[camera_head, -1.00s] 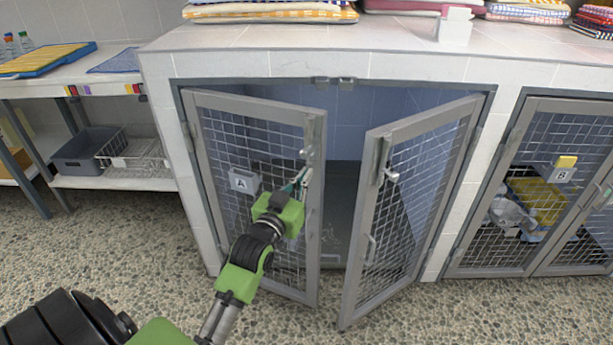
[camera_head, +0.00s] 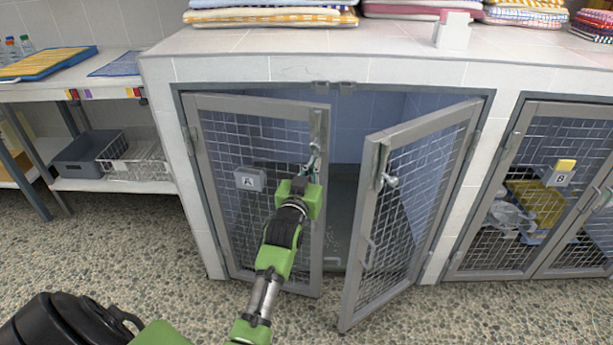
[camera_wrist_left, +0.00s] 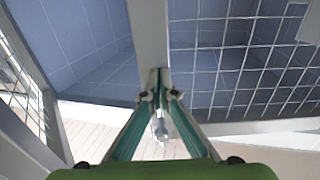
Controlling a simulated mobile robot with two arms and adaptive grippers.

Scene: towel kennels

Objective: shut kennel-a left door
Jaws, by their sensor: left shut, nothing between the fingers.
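The left door (camera_head: 254,200) of kennel A is a grey-framed wire mesh door, standing partly open with its free edge swung out a little. A plate marked A (camera_head: 249,180) hangs on its mesh. My left gripper (camera_head: 312,164) is shut and empty at the latch side of this door, over its frame near the latch. In the left wrist view its closed fingertips (camera_wrist_left: 160,92) meet in front of the door's frame bar (camera_wrist_left: 150,40); I cannot tell whether they touch. The right gripper is not in view.
Kennel A's right door (camera_head: 408,210) stands wide open toward me, right of my arm. Kennel B (camera_head: 545,190) is farther right. Folded towels (camera_head: 270,16) lie on the tiled top. A shelf with a grey bin (camera_head: 88,153) stands left.

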